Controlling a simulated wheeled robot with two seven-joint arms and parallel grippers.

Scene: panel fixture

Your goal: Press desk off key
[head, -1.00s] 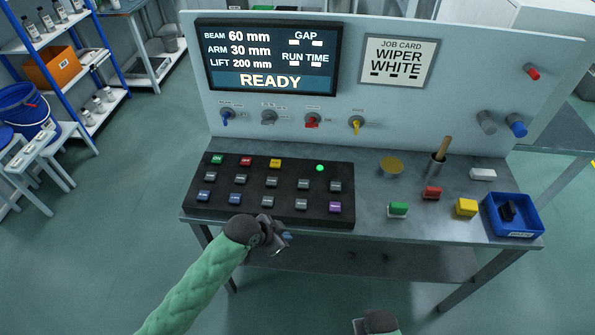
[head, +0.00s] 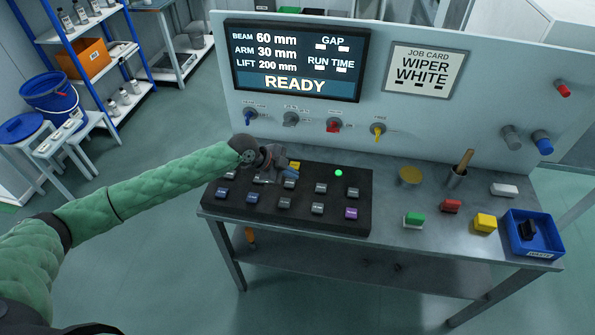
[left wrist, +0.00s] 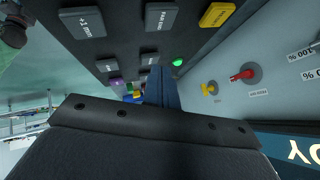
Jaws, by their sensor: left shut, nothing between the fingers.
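The black key panel (head: 345,222) lies on the left part of the bench with rows of small coloured keys. Their labels are too small in the head view to tell which is the desk off key. My left gripper (head: 294,165) is shut and empty, over the panel's back-left part, close to the yellow key (head: 290,171). Contact cannot be told.
The display (head: 296,60) on the upright board reads READY. Several knobs, including a red one (head: 334,126), stand just behind the panel. A green lamp (head: 338,173) is lit. Coloured blocks and a blue bin (head: 548,247) are on the right of the bench.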

